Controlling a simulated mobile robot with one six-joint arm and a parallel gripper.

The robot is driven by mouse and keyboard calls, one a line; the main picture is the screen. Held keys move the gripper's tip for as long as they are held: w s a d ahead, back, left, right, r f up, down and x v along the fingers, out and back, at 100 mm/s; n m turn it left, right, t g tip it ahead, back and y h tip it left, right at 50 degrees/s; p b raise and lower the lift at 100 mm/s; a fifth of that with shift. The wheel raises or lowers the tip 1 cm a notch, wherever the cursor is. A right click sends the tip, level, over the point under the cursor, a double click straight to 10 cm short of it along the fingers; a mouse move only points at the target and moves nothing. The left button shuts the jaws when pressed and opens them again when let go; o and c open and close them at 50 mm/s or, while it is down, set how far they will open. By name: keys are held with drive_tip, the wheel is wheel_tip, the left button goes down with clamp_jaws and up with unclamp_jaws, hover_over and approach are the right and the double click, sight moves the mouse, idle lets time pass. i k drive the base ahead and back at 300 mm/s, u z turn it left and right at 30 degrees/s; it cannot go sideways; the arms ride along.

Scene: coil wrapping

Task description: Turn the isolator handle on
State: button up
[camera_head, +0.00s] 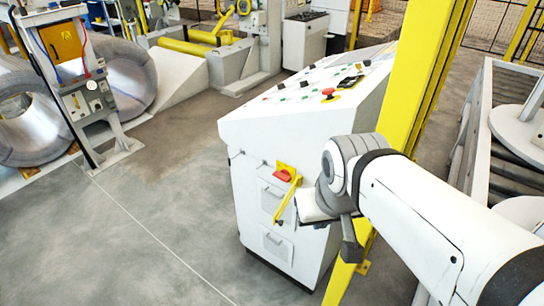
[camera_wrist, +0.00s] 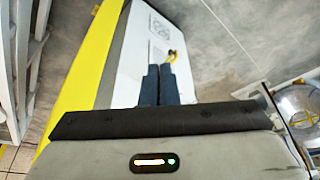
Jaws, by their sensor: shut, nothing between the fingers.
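The isolator on the front of the white control cabinet has a red knob (camera_head: 282,175) on a yellow plate. A thin yellow bar (camera_head: 287,203) slants down from its right side. In the wrist view a small yellow part of the isolator (camera_wrist: 173,56) shows just past my fingertips. My gripper (camera_head: 297,208) is beside the yellow bar, in front of the cabinet face. Its two dark fingers (camera_wrist: 161,72) are together with nothing between them. I cannot tell whether they touch the bar. The handle's on or off position is not clear.
The control cabinet (camera_head: 250,130) has a sloped panel with buttons and a red emergency stop (camera_head: 329,92). A yellow post (camera_head: 405,85) stands close at its right. Metal coils (camera_head: 30,115) and a grey stand are at the left. The floor in front is clear.

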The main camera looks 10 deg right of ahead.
sight(283, 175)
drive_tip(key=k, duration=1.65)
drive_tip(key=u, duration=0.5)
drive_tip(key=i, duration=1.45)
drive_tip(key=z, duration=1.3)
